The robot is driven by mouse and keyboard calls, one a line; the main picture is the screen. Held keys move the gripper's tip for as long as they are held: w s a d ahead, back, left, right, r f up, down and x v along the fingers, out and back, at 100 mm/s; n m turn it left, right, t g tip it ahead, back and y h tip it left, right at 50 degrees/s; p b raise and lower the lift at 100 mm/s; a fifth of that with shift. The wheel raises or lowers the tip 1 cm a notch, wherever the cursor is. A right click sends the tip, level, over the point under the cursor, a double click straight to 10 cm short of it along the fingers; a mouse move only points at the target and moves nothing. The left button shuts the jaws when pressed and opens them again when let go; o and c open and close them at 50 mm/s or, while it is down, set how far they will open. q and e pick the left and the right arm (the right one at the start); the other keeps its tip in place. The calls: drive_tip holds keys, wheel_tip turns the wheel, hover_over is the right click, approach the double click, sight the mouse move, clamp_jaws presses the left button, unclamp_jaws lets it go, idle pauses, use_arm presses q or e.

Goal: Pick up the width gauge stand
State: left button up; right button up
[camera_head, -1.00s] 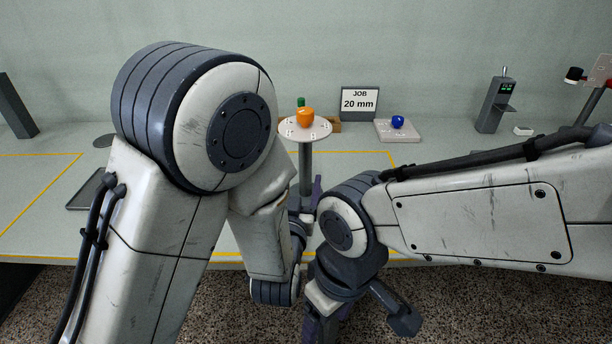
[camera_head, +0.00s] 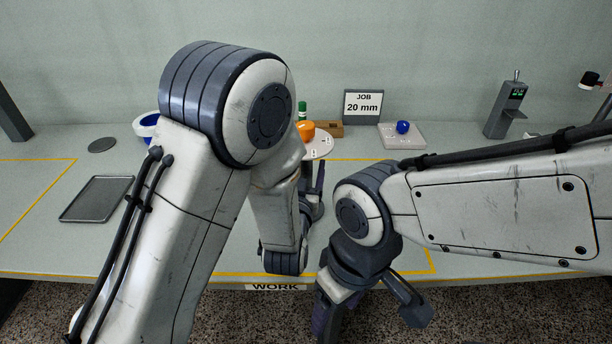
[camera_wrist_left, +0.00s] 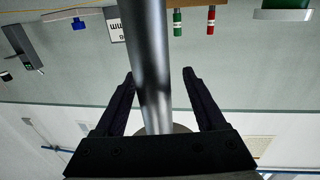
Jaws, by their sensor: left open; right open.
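The stand has a round white marked plate (camera_head: 321,147) on a grey post, with an orange piece (camera_head: 304,130) on top. In the head view my left arm hides most of the post. In the left wrist view, which is upside down, the metal post (camera_wrist_left: 149,70) runs between the two black fingers of my left gripper (camera_wrist_left: 160,85). The fingers are open with a gap on each side of the post. In the head view my left gripper (camera_head: 312,185) shows only partly behind the arm. My right gripper (camera_head: 325,305) is open, low in front of the table edge and partly hidden.
A grey tower with a green display (camera_head: 506,105) stands at the right. A blue piece (camera_head: 402,127) sits on a pale block (camera_head: 400,142). The JOB 20 mm sign (camera_head: 363,107) is behind. A dark tray (camera_head: 97,198) and a blue-and-white ring (camera_head: 146,124) are left.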

use_arm(q)
drive_tip(key=shift+d, duration=0.3)
drive_tip(key=c, duration=0.9)
clamp_jaws()
